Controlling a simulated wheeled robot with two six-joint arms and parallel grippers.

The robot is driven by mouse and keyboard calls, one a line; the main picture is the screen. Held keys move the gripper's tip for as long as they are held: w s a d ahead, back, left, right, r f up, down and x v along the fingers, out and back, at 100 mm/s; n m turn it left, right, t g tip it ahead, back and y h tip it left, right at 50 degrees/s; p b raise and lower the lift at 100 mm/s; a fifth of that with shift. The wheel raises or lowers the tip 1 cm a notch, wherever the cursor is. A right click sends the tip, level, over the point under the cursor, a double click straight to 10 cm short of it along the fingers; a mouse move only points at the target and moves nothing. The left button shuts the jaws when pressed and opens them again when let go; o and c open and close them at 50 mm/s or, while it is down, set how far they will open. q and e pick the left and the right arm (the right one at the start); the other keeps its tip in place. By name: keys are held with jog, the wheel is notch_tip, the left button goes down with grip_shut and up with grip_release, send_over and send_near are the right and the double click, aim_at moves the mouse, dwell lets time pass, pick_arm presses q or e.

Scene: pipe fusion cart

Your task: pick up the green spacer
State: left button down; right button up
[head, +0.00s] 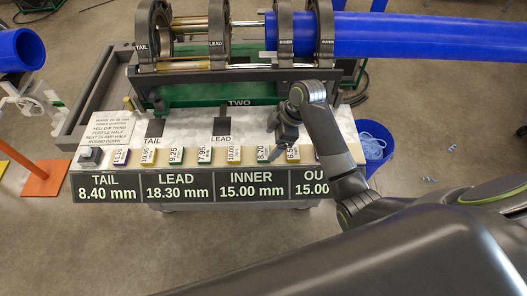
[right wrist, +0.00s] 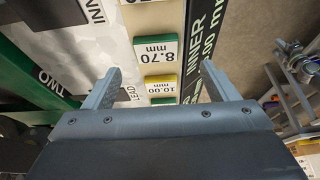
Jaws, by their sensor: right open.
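The spacers are small labelled blocks in a row on the cart's front shelf. In the right wrist view the spacer marked 8.70 mm (right wrist: 157,48) has green sides around its white label. The yellow-edged 10.00 mm spacer (right wrist: 160,85) lies between the fingers, closer to the palm. My left gripper is not in view.
Other spacers (head: 176,155) stand along the shelf, and a grey block (head: 90,157) stands at its left end. Behind the shelf is the clamp frame (head: 215,70) holding a blue pipe (head: 400,37). A blue bin (head: 374,143) stands at the right.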

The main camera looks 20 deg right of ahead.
aim_at(264, 152)
jog(key=shift+w+a+f+p, duration=0.15)
jog(key=shift+f+p, duration=0.15)
jog(key=shift+f, duration=0.25)
jog(key=p+x, duration=0.1)
jog(key=x, duration=0.2)
jog(key=shift+w+f, duration=0.15)
jog(key=shift+f, duration=0.5)
jog(key=shift+c, duration=0.3)
jog(key=c, duration=1)
jog(key=shift+r, duration=0.1)
